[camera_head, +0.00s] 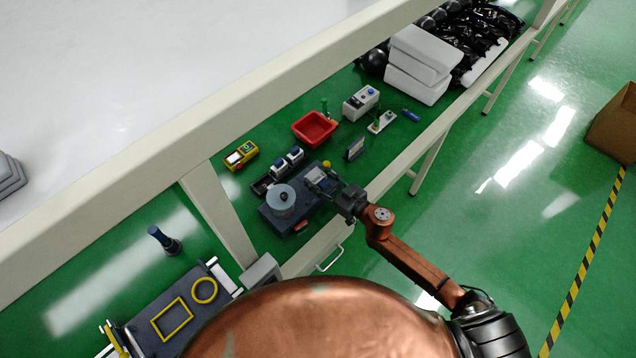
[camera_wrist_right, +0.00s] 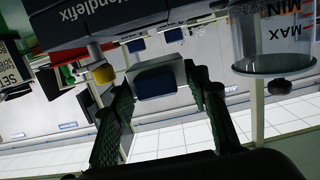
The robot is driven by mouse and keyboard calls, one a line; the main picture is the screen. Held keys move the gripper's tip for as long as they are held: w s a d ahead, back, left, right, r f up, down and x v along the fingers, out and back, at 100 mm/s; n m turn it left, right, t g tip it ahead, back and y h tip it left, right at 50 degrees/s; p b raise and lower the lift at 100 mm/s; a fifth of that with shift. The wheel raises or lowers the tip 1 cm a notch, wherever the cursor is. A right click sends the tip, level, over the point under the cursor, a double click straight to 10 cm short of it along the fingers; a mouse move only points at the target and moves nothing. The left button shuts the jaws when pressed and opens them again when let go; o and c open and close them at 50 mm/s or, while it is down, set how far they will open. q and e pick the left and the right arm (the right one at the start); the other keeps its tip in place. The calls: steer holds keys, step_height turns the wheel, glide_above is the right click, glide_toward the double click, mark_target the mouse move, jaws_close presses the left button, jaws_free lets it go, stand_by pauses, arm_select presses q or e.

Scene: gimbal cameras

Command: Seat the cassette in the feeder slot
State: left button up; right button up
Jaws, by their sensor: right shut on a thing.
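My right gripper (camera_head: 337,194) reaches in from the right over the bench, at the right end of a dark blue-grey machine (camera_head: 268,218) that looks like the feeder. It is shut on a small grey and blue block, which I take for the cassette (camera_head: 320,179). In the right wrist view the cassette (camera_wrist_right: 157,80) sits between the two fingers of the gripper (camera_wrist_right: 160,100), close to the machine body (camera_wrist_right: 105,20). I cannot tell whether it is in a slot; the slot itself is not clear. My left gripper is not in view.
A clear round container (camera_head: 282,200) stands on the machine and shows in the wrist view (camera_wrist_right: 272,40). Behind are a dark rack (camera_head: 262,186) with white-blue blocks, a yellow device (camera_head: 241,156) and a red bin (camera_head: 314,128). A yellow knob (camera_wrist_right: 103,73) is near the fingers.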

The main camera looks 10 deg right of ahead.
mark_target(318, 182)
steer(key=shift+w+f, duration=0.25)
steer(key=shift+f, duration=0.05)
steer(key=shift+w+f+b, duration=0.1)
steer(key=shift+f+b, duration=0.35)
steer(key=shift+f, duration=0.95)
steer(key=shift+f, duration=0.2)
steer(key=o, duration=1.4)
steer(key=shift+c, duration=0.2)
steer(key=shift+d+f+b, duration=0.1)
steer(key=shift+f+b, duration=0.05)
steer(key=shift+b, duration=0.45)
steer(key=v, duration=0.4)
steer(key=p+v, duration=0.1)
steer(key=v, duration=0.2)
steer(key=shift+d+r, duration=0.3)
steer(key=shift+d, duration=0.05)
